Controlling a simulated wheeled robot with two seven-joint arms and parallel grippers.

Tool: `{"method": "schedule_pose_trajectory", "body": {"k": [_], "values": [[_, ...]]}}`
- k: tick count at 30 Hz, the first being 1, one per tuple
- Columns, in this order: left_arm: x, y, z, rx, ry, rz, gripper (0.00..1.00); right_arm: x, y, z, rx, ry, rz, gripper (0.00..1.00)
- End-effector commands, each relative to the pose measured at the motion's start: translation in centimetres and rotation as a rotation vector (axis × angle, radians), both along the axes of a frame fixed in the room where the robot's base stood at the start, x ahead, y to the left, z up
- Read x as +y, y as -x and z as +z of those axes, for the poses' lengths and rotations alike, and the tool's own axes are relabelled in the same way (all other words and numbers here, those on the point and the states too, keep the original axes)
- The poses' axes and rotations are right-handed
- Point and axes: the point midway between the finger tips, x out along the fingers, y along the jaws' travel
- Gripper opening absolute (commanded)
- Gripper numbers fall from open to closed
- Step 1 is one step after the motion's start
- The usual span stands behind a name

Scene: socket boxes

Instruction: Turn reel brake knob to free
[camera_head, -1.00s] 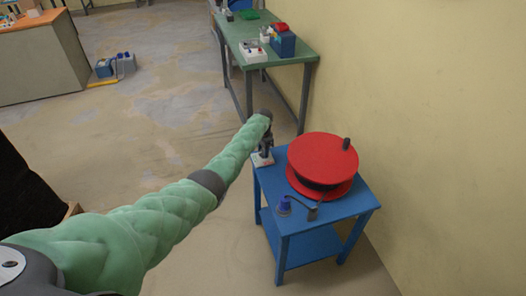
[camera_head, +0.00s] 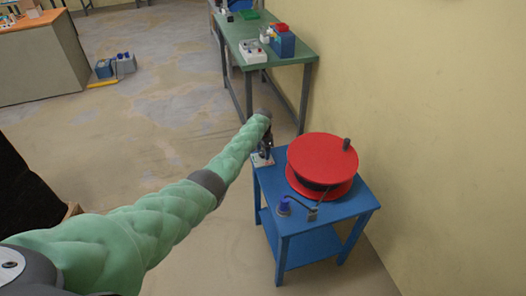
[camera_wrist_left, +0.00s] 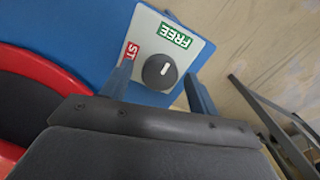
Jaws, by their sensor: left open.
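The reel brake knob (camera_wrist_left: 159,72) is a round dark knob with a white pointer line, on a pale plate (camera_wrist_left: 199,48). The plate has a green FREE label (camera_wrist_left: 174,35) and a red label starting "ST" (camera_wrist_left: 131,51), partly hidden by a finger. The pointer leans towards the FREE side. My left gripper (camera_wrist_left: 160,78) is open, with one finger on each side of the knob; I cannot tell whether they touch it. In the head view my left gripper (camera_head: 265,157) is over the plate at the blue stand's left corner. My right gripper is out of view.
A red reel (camera_head: 322,160) stands on the blue stand (camera_head: 345,207) beside the plate. A green table (camera_head: 285,58) with boxes stands behind. The wall is close on the right.

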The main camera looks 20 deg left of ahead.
Motion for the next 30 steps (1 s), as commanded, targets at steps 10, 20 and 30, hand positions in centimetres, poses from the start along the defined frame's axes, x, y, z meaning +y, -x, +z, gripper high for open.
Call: {"method": "schedule_pose_trajectory", "body": {"k": [10,20,30], "values": [[0.0,-0.1,3.0,-0.003,0.0,-0.001,0.6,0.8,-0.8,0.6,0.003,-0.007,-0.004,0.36],[0.0,-0.1,7.2,-0.001,0.0,-0.001,0.6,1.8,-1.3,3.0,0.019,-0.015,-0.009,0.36],[0.0,0.0,7.8,0.0,0.0,0.0,0.6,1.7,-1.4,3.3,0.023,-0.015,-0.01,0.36]]}}
